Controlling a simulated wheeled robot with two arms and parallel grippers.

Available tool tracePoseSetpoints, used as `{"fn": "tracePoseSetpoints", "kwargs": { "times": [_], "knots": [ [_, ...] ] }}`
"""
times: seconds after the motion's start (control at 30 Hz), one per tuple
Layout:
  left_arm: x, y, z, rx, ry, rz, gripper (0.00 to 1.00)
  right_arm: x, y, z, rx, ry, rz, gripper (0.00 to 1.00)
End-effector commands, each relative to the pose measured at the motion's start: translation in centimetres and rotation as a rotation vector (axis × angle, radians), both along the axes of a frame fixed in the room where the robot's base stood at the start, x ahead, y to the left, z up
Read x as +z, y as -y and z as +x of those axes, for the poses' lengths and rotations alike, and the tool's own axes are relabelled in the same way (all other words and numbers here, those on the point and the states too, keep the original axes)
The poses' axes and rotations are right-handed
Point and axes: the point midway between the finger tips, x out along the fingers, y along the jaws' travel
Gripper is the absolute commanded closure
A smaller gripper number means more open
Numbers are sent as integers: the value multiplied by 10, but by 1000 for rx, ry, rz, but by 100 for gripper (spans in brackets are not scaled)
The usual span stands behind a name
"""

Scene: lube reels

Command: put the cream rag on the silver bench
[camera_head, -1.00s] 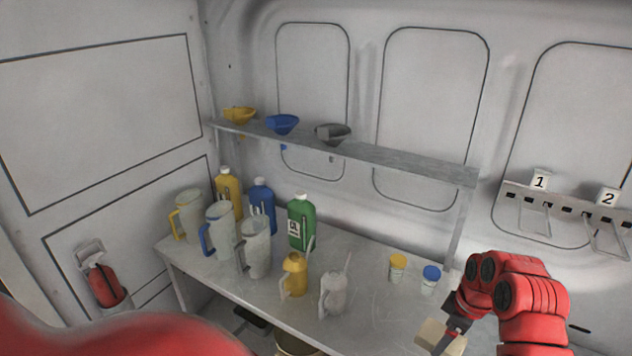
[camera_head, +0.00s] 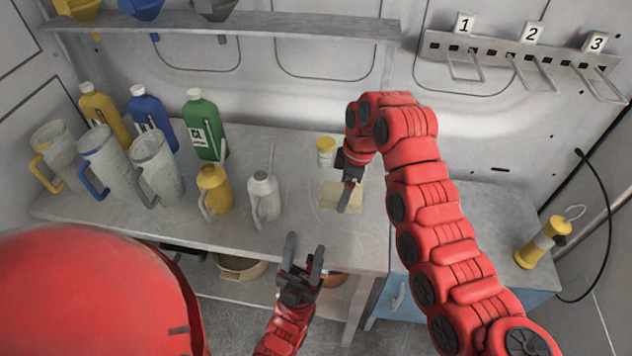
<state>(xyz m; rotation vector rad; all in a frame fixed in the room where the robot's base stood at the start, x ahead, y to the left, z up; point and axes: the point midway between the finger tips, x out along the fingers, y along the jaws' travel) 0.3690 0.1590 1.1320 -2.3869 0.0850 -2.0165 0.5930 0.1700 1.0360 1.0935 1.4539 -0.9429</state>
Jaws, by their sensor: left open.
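The cream rag (camera_head: 328,197) is a flat pale square at the right part of the silver bench (camera_head: 300,225), seemingly on its top. My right gripper (camera_head: 346,203) points down over the rag and hides part of it. Its fingers overlap in this view, so I cannot tell whether they still grip the rag. My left gripper (camera_head: 303,255) is open and empty, with its fingers apart, in front of the bench's front edge and away from the rag.
Several jugs and bottles crowd the bench's left; a yellow oil can (camera_head: 214,190) and a white can (camera_head: 264,196) stand left of the rag. A yellow-lidded jar (camera_head: 326,152) is behind it. A shelf (camera_head: 240,23) runs above. A blue cabinet (camera_head: 450,295) adjoins the right.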

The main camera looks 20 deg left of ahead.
Motion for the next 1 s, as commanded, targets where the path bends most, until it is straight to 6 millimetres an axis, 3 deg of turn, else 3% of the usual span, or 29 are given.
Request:
{"fn": "tracePoseSetpoints", "kwargs": {
  "times": [0.6, 0.97, 1.0],
  "knots": [
    [39, 0, 0, 0, 0, 0, 50, -88, 1, -1, 1, -4, -5, 72],
    [35, 0, 0, 0, 0, 0, 50, -99, 1, 0, -1, 0, -2, 72],
    [34, 0, 0, 0, 0, 0, 50, -99, 1, 0, -1, 0, -2, 17]
  ]
}}
